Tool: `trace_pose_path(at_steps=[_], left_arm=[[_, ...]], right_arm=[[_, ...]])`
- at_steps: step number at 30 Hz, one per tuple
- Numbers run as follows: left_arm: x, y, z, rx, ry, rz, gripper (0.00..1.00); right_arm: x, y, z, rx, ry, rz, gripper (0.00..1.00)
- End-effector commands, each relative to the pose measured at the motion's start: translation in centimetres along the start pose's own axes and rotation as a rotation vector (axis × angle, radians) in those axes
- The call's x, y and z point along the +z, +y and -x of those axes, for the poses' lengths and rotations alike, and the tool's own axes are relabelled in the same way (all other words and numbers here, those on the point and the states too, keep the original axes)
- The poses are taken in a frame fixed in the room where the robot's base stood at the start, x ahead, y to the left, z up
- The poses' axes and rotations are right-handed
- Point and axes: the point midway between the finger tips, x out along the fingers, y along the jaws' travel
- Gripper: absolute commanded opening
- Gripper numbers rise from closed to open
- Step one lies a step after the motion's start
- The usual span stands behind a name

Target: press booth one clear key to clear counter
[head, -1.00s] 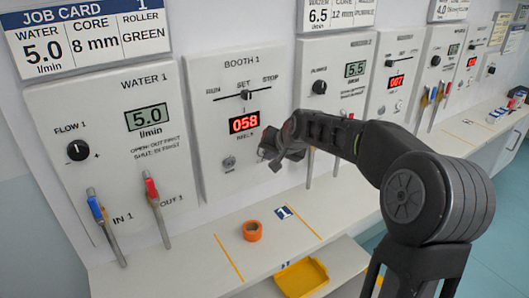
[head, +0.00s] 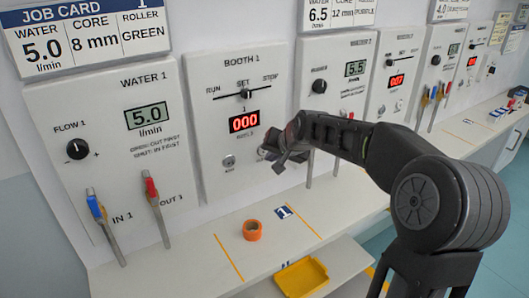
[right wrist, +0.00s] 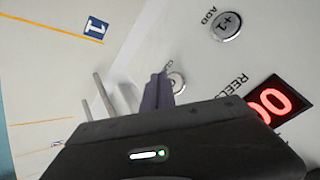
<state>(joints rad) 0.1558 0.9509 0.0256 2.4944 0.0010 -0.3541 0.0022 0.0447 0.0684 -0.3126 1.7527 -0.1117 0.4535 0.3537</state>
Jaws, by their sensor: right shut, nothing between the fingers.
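The Booth 1 panel (head: 212,105) carries a red counter display (head: 243,121) that reads 000. The display's edge shows in the right wrist view (right wrist: 270,104). The round add key (head: 228,161) is below it at left; it also shows in the right wrist view (right wrist: 226,26). The clear key (right wrist: 179,83) is partly hidden behind my fingertips in the right wrist view, and my gripper hides it in the head view. My right gripper (head: 277,158) is shut and empty, its tips at or just in front of the clear key; I cannot tell if they touch. My left gripper is out of view.
An orange ring (head: 252,230) sits on the shelf below the booth, near a blue tag marked 1 (head: 283,212). A yellow tray (head: 301,278) is lower down. The Water 1 panel (head: 100,130) with red and blue-handled levers is at left.

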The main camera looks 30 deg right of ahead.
Motion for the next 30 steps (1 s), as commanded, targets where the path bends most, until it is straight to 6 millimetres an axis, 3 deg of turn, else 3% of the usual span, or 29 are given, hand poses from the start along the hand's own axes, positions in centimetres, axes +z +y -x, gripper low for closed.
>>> trace_pose_path(at_steps=[11, 30], left_arm=[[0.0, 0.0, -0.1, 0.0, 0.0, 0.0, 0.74], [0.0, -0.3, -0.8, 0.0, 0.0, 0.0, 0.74]], right_arm=[[0.2, 0.2, 0.2, 0.0, 0.0, 0.0, 0.0], [2.6, 2.6, 3.5, 0.0, 0.0, 0.001, 0.0]])
